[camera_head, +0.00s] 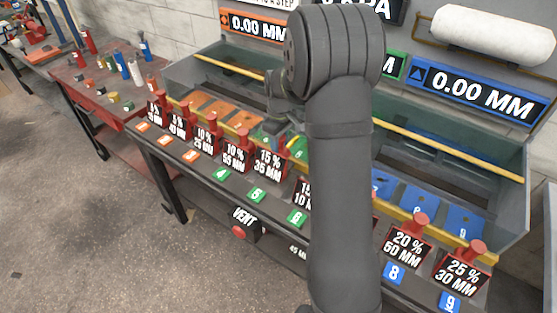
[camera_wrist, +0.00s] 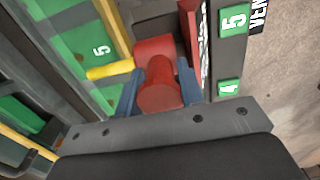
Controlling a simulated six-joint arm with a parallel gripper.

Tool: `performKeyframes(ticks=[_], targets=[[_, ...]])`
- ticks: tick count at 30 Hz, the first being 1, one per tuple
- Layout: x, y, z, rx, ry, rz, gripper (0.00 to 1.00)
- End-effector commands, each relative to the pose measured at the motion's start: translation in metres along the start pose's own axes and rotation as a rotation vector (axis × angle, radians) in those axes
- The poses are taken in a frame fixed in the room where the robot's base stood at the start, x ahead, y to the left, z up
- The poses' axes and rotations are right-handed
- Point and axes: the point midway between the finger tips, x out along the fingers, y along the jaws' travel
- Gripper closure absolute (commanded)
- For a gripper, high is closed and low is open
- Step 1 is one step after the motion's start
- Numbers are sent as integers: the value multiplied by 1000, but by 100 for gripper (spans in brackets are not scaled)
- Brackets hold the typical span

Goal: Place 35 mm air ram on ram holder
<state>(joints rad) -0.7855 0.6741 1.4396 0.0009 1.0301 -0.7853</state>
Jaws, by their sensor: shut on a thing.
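My gripper (camera_wrist: 155,90) has its two blue fingers shut on a red, round-headed piece, which I take for the air ram (camera_wrist: 158,98). The red piece is right beside the red edge of a sign, near the green label 5 (camera_wrist: 234,20). In the head view, my gripper is largely hidden by my own arm, behind the sign reading 15 % 35 MM (camera_head: 268,166). I cannot tell whether the piece's lower end touches a holder. The ram holder cannot be told apart clearly here.
Similar red pieces (camera_head: 243,137) stand behind signs along the bench front. A yellow bar (camera_wrist: 110,72) lies close beside the held piece, with a green plate (camera_wrist: 88,48) beyond. A red table (camera_head: 92,92) with loose cylinders stands at the left. Glass panels border the bench.

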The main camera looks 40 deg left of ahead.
Motion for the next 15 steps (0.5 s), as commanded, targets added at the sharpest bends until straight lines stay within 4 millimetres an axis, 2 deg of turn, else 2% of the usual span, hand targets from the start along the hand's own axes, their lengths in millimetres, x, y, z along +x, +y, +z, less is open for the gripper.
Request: performKeyframes(ticks=[8,15], targets=[[22,0,-1,-1,1,1,100],[51,0,0,-1,0,0,100]])
